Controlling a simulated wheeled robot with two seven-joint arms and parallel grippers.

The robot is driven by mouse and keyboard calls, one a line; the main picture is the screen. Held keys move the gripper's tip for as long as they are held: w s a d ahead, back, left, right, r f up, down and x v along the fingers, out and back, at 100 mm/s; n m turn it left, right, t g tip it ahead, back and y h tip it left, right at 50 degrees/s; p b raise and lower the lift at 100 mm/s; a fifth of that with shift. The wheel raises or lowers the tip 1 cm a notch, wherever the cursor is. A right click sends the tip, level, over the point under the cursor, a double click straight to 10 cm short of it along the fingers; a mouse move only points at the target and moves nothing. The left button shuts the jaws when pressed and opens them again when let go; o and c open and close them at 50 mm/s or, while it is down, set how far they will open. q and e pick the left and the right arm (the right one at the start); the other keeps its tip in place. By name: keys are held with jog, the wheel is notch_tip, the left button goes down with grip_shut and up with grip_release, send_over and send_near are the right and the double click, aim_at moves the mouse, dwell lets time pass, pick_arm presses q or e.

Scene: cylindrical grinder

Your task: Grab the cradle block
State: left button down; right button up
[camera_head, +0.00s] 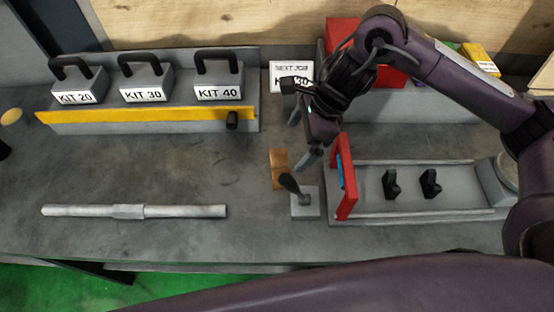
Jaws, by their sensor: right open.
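My right gripper (302,139) reaches in from the right and is open, with its fingers pointing down and left above the bench. No block shows between its fingers. Below it stands a small orange-brown block (278,166), which may be the cradle block; I cannot tell for sure. Two small black notched pieces, a left one (391,184) and a right one (430,183), sit apart in a grey tray (460,214) on the right. My left gripper is not in view.
A black-handled lever on a pale base (305,203) stands beside the orange-brown block. A red upright frame (345,178) closes the tray's left end. KIT 20, 30 and 40 blocks (146,80) stand on a rack behind. A grey shaft (130,211) lies front left; bench around it is clear.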

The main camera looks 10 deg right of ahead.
jog(key=w+f, duration=0.1)
jog(key=b, duration=0.2)
send_over(277, 168)
jog(key=d, duration=0.2)
jog(key=f, duration=0.7)
jog(key=shift+s+f, duration=0.15)
jog(key=shift+s, duration=0.1)
jog(key=p+x, duration=0.2)
jog(key=x, duration=0.2)
jog(key=shift+w+a+f, duration=0.15)
jog(key=shift+a+f, duration=0.05)
jog(key=shift+f, duration=0.4)
jog(key=c, duration=0.9)
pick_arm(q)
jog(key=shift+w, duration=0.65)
pick_arm(e)
jog(key=shift+c, duration=0.2)
jog(key=shift+r, duration=0.15)
